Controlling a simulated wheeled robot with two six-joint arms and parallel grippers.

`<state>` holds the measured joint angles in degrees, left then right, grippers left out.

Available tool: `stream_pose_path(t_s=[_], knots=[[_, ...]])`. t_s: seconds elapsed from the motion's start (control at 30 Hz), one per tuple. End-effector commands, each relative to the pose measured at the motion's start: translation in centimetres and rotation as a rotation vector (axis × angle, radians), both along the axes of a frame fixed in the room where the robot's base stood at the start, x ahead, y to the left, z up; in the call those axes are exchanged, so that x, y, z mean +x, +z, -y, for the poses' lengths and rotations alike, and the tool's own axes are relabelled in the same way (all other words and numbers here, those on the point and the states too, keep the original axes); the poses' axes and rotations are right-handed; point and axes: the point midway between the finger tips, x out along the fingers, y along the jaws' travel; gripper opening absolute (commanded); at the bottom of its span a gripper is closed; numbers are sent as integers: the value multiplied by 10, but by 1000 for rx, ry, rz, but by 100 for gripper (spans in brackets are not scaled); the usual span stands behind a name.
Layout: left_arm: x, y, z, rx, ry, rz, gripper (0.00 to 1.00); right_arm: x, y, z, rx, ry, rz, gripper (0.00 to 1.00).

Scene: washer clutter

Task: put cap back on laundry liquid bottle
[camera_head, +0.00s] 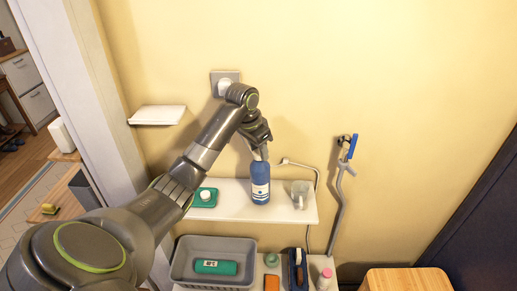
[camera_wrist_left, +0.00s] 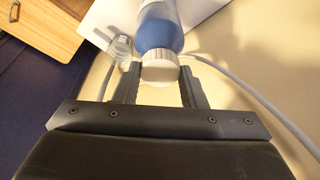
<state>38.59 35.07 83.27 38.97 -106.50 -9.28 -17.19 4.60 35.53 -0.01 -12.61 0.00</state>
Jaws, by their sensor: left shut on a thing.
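The laundry liquid bottle (camera_head: 260,184) is blue with a white label and stands upright on a white wall shelf; its blue body also shows at the top of the left wrist view (camera_wrist_left: 158,28). A white ribbed cap (camera_wrist_left: 160,69) is between the fingers of my left gripper (camera_wrist_left: 159,84), which is shut on it. The cap is at the bottle's neck end and appears to meet it; I cannot tell whether it is seated. In the head view my left gripper (camera_head: 262,152) is directly above the bottle. My right gripper is not in view.
The white shelf (camera_head: 232,211) also holds a green box (camera_head: 204,197) at the left and a clear glass mug (camera_head: 300,194) at the right. Below are a grey basket (camera_head: 187,281) and several small items. A grey hose stand (camera_head: 338,210) rises at the right.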

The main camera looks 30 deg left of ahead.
Motion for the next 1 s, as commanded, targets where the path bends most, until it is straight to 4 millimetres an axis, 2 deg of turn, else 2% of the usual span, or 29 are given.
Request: stream_pose_path(t_s=[0.03,0.1,0.47,1.0], knots=[[0,0,0,1,0,0,20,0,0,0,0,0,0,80],[0,0,0,1,0,0,14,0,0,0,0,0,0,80],[0,-2,-1,1,-10,-1,14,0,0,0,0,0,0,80],[0,-2,-1,-1,-560,-2,14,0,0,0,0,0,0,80]])
